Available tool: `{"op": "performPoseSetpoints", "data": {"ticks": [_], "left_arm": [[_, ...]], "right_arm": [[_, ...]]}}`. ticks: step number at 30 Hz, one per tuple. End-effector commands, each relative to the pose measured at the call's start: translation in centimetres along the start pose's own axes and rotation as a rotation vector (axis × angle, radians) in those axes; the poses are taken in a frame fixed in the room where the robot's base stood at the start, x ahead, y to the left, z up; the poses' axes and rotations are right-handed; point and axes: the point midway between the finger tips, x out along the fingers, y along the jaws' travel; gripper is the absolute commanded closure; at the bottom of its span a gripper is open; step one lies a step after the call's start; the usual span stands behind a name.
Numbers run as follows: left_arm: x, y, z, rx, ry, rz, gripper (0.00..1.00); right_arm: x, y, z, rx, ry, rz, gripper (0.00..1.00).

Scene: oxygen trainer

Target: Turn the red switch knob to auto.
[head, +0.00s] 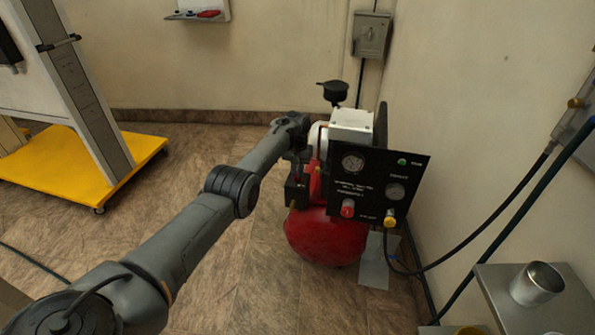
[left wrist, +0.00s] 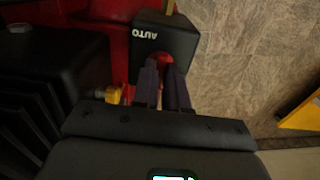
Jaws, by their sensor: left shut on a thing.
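The red switch knob (left wrist: 163,59) sits on a black switch box (left wrist: 181,36) with a white "AUTO" label, seen in the left wrist view. My left gripper (left wrist: 163,72) has its two dark fingers at the knob, one on each side, shut on it. The fingers hide most of the knob, so I cannot tell which way it points. In the head view the switch box (head: 296,191) is on the left side of the red compressor (head: 325,240), with my left arm reaching over it. The knob is hidden there. My right gripper is not in view.
A black gauge panel (head: 377,180) with a red knob (head: 347,209) and a yellow fitting (head: 389,219) stands right of the compressor. Hoses run along the right wall. A metal cup (head: 537,284) stands at the lower right.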

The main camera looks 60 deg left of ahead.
Motion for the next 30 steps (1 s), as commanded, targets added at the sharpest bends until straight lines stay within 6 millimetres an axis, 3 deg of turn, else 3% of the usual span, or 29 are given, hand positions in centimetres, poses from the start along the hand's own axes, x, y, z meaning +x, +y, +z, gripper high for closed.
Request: {"op": "performPoseSetpoints", "data": {"ticks": [11, 30], "left_arm": [[-0.02, -0.02, -0.01, 0.109, 0.0, 0.0, 1.0], [0.13, 0.0, 0.03, 0.681, -0.001, 0.0, 1.0]], "right_arm": [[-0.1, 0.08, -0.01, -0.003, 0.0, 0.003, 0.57], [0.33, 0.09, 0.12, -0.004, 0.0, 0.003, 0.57]]}}
